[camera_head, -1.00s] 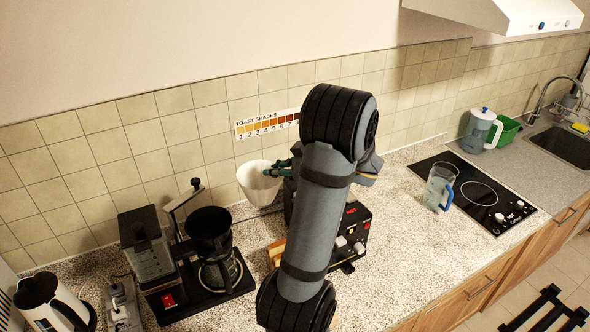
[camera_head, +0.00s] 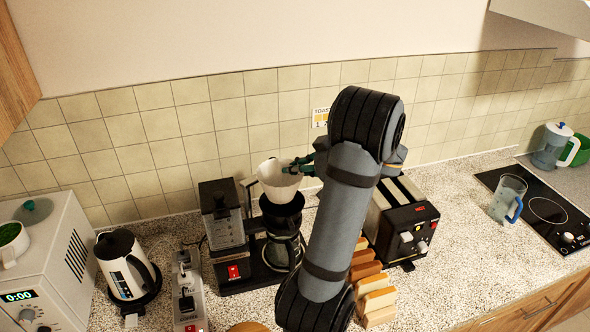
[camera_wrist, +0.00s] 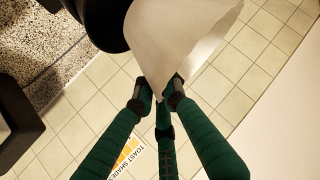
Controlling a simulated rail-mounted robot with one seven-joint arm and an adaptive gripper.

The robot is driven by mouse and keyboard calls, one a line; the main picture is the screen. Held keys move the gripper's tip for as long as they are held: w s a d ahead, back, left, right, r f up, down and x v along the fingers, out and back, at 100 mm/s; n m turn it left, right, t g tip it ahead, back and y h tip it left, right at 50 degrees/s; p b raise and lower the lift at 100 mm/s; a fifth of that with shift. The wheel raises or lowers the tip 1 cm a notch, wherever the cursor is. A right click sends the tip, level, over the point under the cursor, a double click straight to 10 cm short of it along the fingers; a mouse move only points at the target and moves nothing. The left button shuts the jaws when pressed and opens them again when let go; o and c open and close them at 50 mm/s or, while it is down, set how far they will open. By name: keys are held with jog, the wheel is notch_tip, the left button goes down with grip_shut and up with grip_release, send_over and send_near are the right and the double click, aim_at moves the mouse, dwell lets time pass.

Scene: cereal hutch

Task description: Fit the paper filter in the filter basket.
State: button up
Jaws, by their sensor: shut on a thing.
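The white paper filter (camera_head: 277,184) is an open cone, wide end up. My gripper (camera_head: 296,168) is shut on its right edge. In the head view the filter shows directly above the black filter basket (camera_head: 283,214) of the coffee maker and covers part of its opening; I cannot tell whether its tip is inside. The wrist view shows the filter (camera_wrist: 180,35) pinched between the green fingers (camera_wrist: 158,92), with the black basket (camera_wrist: 92,22) beside it at upper left. The coffee maker's black base with a red switch (camera_head: 233,271) stands on the counter, its glass carafe (camera_head: 283,250) under the basket.
A black toaster (camera_head: 405,225) stands right of the coffee maker, behind my arm. Bread slices (camera_head: 374,297) lie in front of it. A power strip (camera_head: 188,290), kettle (camera_head: 126,264) and microwave (camera_head: 45,270) are at left. A clear jug (camera_head: 507,198) stands at right.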

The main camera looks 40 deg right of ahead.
notch_tip(320, 180, down, 2)
jog(key=shift+d+b, duration=0.15)
jog(key=shift+b, duration=0.8)
notch_tip(320, 180, down, 3)
jog(key=b, duration=0.4)
jog(key=shift+f+b, duration=0.35)
jog(key=shift+f, duration=0.4)
jog(key=shift+s+f+p, duration=0.1)
jog(key=shift+f+p, duration=0.15)
jog(key=shift+p, duration=0.1)
jog(key=o, duration=0.6)
jog(key=shift+o, duration=0.7)
jog(key=v, duration=1.2)
